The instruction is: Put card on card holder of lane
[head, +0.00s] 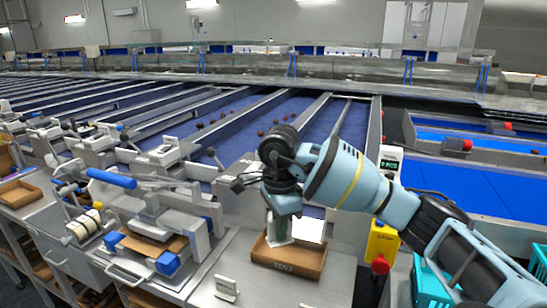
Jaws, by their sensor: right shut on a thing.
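My right gripper (279,232) points down over the front counter, its fingers partly hidden by its own wrist. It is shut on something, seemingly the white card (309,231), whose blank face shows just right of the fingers. The grip on the card is not clear to see. The card is above or at the back of an open cardboard box (288,262). A small white stand (226,288), perhaps a card holder, sits on the counter left of the box. My left gripper is not in view.
Blue lanes (250,115) with scattered dates run behind the counter. A metal press with blue handles (155,235) stands to the left. A yellow box with a red button (382,243) and teal crates (432,285) are at the right.

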